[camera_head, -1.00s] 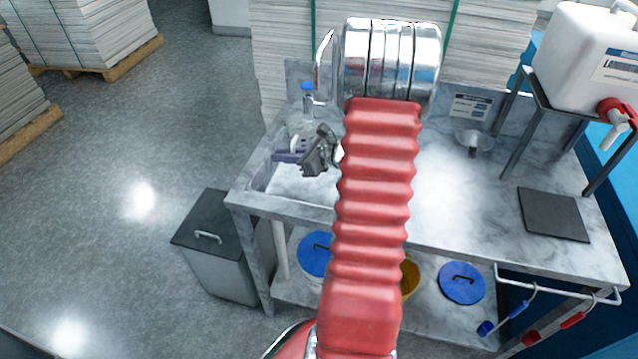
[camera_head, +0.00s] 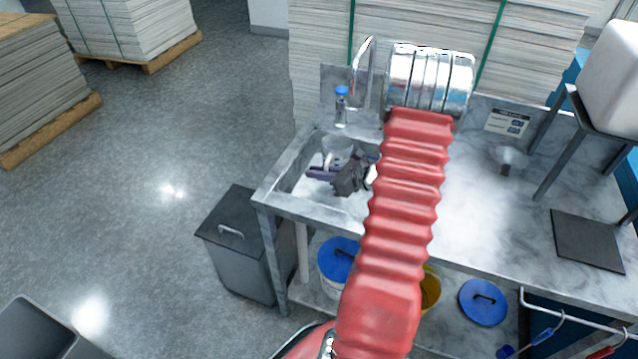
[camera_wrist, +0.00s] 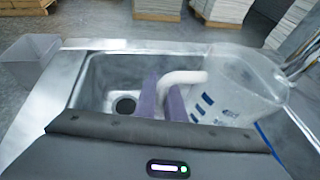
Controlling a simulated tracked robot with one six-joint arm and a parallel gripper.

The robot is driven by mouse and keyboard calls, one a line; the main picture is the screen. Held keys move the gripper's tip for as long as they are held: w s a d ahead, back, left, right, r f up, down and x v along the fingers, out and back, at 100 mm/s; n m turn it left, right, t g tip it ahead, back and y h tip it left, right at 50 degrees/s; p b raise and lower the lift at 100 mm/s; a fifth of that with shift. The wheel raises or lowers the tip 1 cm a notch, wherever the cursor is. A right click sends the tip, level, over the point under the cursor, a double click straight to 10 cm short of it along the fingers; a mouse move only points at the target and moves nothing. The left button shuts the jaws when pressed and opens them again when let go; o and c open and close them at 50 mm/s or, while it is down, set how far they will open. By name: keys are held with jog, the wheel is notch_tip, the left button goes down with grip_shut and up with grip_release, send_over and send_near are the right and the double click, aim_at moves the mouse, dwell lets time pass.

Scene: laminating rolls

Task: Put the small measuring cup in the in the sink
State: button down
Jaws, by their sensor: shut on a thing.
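The small measuring cup (camera_wrist: 240,85) is clear with blue markings and a pale handle. My gripper (camera_wrist: 163,98) has purple fingers shut on that handle. The cup hangs to the right of the fingers in the wrist view. In the head view, the cup (camera_head: 337,149) and my gripper (camera_head: 320,173) are over the sink (camera_head: 291,172) at the left end of the counter. The sink basin (camera_wrist: 97,85) with its dark drain shows below the fingers in the wrist view. I cannot tell how high the cup is above the basin floor.
A blue-capped bottle (camera_head: 341,108) and the tap (camera_head: 361,75) stand behind the sink. A grey lidded bin (camera_head: 237,250) stands left of the counter.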

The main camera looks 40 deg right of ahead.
jog(key=shift+f, duration=0.15)
jog(key=shift+f, duration=2.05)
jog(key=shift+f, duration=0.1)
jog(key=c, duration=1.8)
grip_release()
jog(key=shift+c, duration=0.2)
jog(key=v, duration=0.7)
jog(key=shift+s+d+r, duration=0.1)
jog(key=shift+s+r, duration=0.1)
jog(key=shift+s, duration=0.05)
